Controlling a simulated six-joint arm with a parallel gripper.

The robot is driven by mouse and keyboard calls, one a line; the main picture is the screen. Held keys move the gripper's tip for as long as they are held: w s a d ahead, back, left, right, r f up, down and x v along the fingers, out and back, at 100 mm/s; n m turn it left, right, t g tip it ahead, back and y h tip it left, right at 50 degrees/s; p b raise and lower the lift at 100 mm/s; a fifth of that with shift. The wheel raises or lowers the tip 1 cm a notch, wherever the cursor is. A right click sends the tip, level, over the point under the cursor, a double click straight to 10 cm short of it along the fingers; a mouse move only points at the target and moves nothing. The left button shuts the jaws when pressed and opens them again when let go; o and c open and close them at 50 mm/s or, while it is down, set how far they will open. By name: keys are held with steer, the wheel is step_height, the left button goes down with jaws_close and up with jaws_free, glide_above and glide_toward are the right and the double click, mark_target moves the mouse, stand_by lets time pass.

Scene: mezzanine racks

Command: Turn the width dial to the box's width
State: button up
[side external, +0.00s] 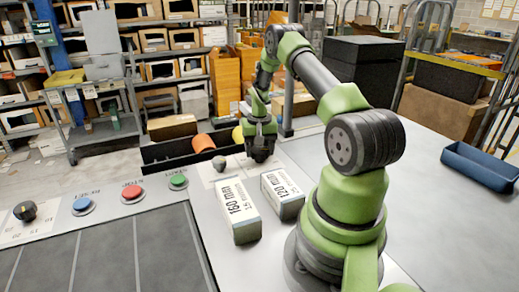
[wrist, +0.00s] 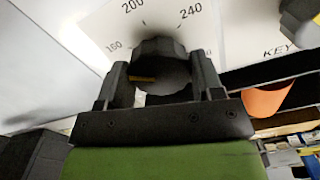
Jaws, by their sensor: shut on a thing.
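My gripper (side external: 260,152) points down at the panel beyond the boxes. In the wrist view my gripper (wrist: 161,78) is shut on a dark ridged dial (wrist: 158,50), one finger on each side. Printed numbers 160, 200 and 240 curve around the dial. A small yellow mark shows on the dial's near left; the number it points to cannot be told. In the side view the dial is hidden by my gripper. A box (side external: 240,226) marked 160 mm and a box (side external: 285,199) marked 120 mm stand on the panel nearer the camera.
A small grey knob (side external: 219,163) sits left of my gripper. Green (side external: 178,181), red (side external: 132,192) and blue (side external: 82,204) buttons and a black knob (side external: 25,210) line the panel. A black tray (side external: 165,158) with an orange cylinder (side external: 203,142) lies behind. A blue bin (side external: 480,165) is right.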

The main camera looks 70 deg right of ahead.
mark_target(259, 149)
steer(key=o, duration=0.9)
step_height(259, 149, up, 10)
steer(key=shift+r, duration=0.1)
stand_by(0.4)
